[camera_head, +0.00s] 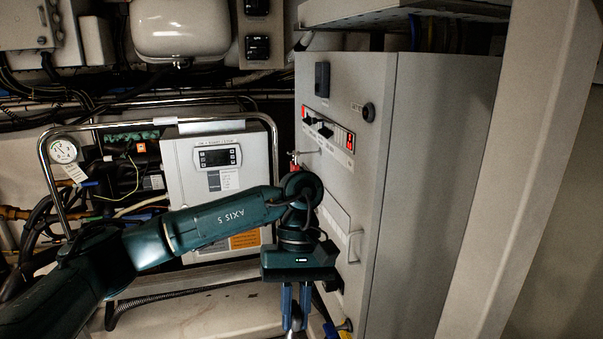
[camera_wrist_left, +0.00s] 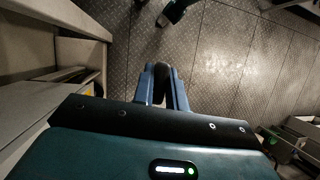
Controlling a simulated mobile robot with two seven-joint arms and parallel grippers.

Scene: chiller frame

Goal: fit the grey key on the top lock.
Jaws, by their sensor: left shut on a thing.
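My left gripper (camera_head: 295,326) points down in front of the grey cabinet, low in the head view. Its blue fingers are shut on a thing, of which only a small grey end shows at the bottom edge. In the left wrist view my left gripper (camera_wrist_left: 162,70) has a dark rounded thing (camera_wrist_left: 161,74) between its fingers; I cannot tell surely that it is the grey key. A small metal fitting (camera_head: 306,152) stands out from the cabinet front, above and apart from the gripper; I cannot tell whether it is the top lock. My right gripper is not in view.
The cabinet (camera_head: 433,180) has a round black knob (camera_head: 368,112), a lit red display (camera_head: 350,140) and a protruding handle (camera_head: 354,246). A metal tube frame (camera_head: 43,160) and a controller box (camera_head: 190,160) stand to the left. Patterned metal floor (camera_wrist_left: 225,60) shows below the gripper.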

